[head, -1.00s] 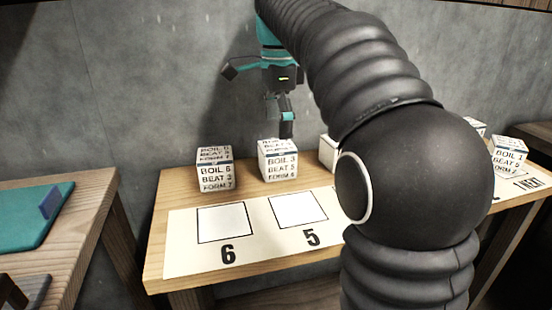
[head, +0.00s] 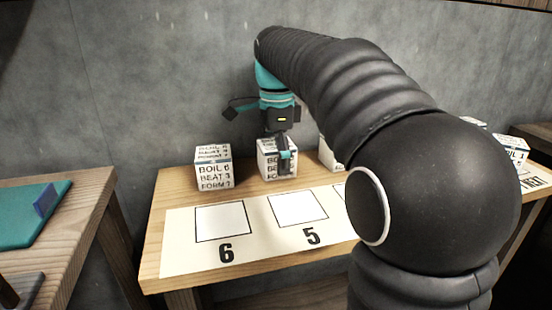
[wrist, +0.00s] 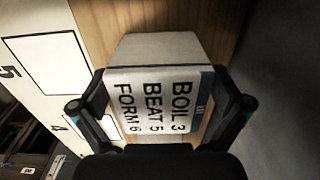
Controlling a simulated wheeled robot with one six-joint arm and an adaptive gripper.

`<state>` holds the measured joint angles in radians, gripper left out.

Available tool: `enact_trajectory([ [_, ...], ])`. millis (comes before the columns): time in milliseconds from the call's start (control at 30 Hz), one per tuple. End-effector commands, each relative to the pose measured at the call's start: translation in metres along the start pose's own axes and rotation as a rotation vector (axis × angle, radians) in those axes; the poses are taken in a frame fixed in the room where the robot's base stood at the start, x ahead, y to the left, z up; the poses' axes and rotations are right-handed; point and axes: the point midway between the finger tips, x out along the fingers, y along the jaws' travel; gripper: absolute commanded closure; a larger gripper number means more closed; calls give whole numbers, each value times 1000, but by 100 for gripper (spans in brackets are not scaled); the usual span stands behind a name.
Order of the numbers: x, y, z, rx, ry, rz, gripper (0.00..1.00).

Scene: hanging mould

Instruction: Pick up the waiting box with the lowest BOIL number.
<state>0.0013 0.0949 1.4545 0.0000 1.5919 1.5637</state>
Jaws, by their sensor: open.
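My gripper (head: 284,160) is open and lowered over the middle box (head: 267,163), a white cube with a dark stripe. In the wrist view this box (wrist: 152,105) reads BOIL 3, BEAT 5, FORM 6. It lies between the two spread fingers of my gripper (wrist: 162,104). To its left a similar box (head: 213,172) seems to read BOIL 6, BEAT 3, FORM 7. A third box (head: 328,153) is mostly hidden behind my arm. At the far right a box (head: 516,148) shows BOIL 1; its lower lines are hidden.
The wooden table (head: 153,235) bears a white card (head: 185,262) with empty squares marked 6 and 5. More of the card, with NEXT, shows at the right. A grey wall stands close behind. Another table (head: 95,200) with a teal mat (head: 25,215) is at the left.

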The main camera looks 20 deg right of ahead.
Motion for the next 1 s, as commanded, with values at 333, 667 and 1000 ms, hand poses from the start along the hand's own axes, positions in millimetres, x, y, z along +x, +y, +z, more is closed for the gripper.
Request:
enact_trajectory([
  [333, 0, 0, 0, 0, 0, 0, 69],
  [667, -4, 0, 0, 0, 0, -1, 69],
  [1000, -50, 3, -12, 6, 0, -3, 69],
])
